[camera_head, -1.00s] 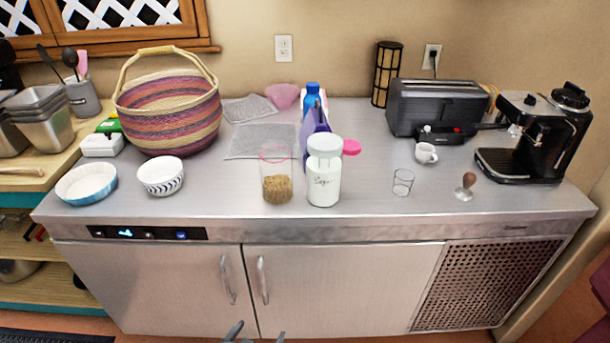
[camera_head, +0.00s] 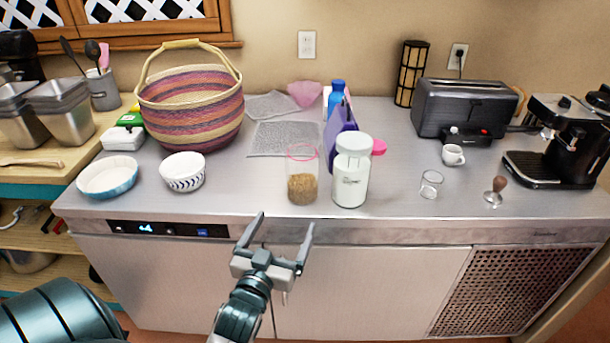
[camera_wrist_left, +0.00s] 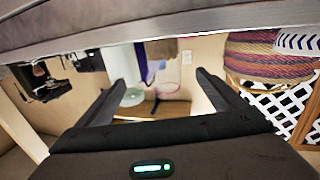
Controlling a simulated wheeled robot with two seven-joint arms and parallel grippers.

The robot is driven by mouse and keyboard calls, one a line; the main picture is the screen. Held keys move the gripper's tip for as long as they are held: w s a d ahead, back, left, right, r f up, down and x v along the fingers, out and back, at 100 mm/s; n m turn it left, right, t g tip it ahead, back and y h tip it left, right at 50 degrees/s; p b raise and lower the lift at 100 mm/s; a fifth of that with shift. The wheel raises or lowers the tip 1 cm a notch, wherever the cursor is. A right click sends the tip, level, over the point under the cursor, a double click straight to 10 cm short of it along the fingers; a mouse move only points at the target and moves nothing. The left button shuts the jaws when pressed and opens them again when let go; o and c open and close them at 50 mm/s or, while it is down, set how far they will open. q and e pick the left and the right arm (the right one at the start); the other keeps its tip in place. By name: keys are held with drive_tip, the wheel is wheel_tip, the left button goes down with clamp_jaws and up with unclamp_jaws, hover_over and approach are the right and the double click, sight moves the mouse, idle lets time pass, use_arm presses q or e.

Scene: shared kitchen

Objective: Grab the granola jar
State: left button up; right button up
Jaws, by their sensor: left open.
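The granola jar (camera_head: 303,188) is a clear glass with a pink rim and brown granola in its lower part. It stands upright near the counter's front edge, just left of a white lidded jar (camera_head: 351,183). My left gripper (camera_head: 283,226) is open and empty in front of the counter edge, short of the granola jar and not touching it. In the left wrist view, which is upside down, the open fingers (camera_wrist_left: 160,72) frame the pink rim of the granola jar (camera_wrist_left: 172,92) beyond them. My right gripper is not in view.
The metal counter (camera_head: 250,192) has a bare strip left of the granola jar. A patterned bowl (camera_head: 183,180) and woven basket (camera_head: 192,115) stand further left. A purple item (camera_head: 340,130) stands behind the jars. A small glass (camera_head: 431,188) stands to the right.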

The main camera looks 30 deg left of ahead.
use_arm(q)
drive_tip(key=shift+w, duration=0.1)
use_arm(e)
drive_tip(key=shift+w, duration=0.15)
use_arm(q)
drive_tip(key=p, duration=0.2)
approach(300, 191)
drive_tip(key=w, duration=0.2)
drive_tip(key=x, duration=0.1)
drive_tip(key=p+x, duration=0.1)
drive_tip(key=x, duration=0.3)
drive_tip(key=shift+w+a+r, duration=0.1)
drive_tip(key=shift+w+a, duration=0.05)
drive_tip(key=shift+a, duration=0.15)
drive_tip(key=shift+w+a, duration=0.15)
drive_tip(key=shift+w, duration=0.45)
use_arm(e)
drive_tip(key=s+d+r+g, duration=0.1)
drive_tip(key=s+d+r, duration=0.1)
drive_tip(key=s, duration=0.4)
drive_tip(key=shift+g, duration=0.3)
use_arm(q)
drive_tip(key=shift+w+p, duration=0.1)
drive_tip(key=shift+p, duration=0.2)
